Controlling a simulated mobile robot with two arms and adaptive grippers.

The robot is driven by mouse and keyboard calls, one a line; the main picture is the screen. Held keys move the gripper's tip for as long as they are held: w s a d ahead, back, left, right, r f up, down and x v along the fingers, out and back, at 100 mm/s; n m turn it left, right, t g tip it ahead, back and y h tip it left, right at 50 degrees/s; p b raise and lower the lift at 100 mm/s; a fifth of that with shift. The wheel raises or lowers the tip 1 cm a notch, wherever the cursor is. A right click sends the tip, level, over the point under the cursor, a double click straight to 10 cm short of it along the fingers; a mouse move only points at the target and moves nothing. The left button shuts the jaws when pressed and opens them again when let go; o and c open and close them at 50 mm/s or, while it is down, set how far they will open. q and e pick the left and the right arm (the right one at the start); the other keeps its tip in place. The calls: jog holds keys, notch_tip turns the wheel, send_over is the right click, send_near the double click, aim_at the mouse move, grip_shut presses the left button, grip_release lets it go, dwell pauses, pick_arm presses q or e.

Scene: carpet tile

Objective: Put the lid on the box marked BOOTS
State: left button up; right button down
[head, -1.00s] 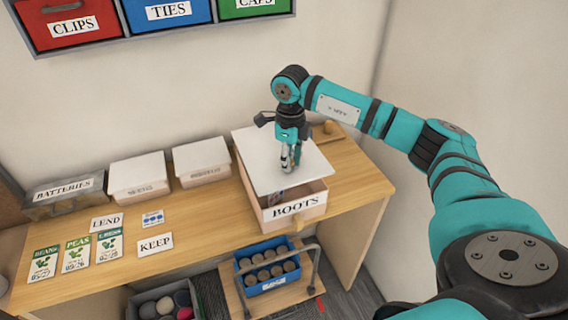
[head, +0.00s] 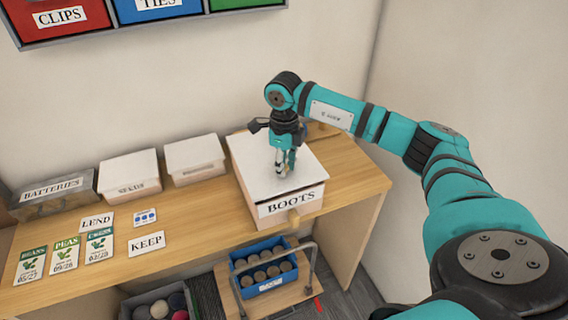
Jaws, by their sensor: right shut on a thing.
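The box marked BOOTS (head: 291,203) stands at the right part of the wooden desk, its label facing the front. The white lid (head: 252,160) lies over the top of the box and covers its opening; I cannot tell whether it is seated all round. My right gripper (head: 283,172) points down at the middle of the lid and is shut on it, on a grip part hidden by the fingers. My left gripper is not in view.
Lidded boxes marked SEEDS (head: 129,178) and BATTERIES (head: 55,197), and another white-lidded box (head: 196,160), stand along the wall. Cards lie at the desk's left, including KEEP (head: 147,243). A blue crate (head: 265,283) of cans is on a trolley below.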

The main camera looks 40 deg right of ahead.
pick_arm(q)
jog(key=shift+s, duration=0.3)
pick_arm(e)
jog(key=shift+s+r, duration=0.1)
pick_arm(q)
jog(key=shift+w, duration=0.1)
pick_arm(e)
jog(key=shift+f, duration=0.25)
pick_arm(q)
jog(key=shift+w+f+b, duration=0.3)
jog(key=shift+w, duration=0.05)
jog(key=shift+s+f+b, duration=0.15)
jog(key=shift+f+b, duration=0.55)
pick_arm(e)
jog(key=shift+f, duration=0.75)
dwell(0.6)
jog(key=c, duration=1.1)
grip_release()
jog(key=shift+o, duration=0.2)
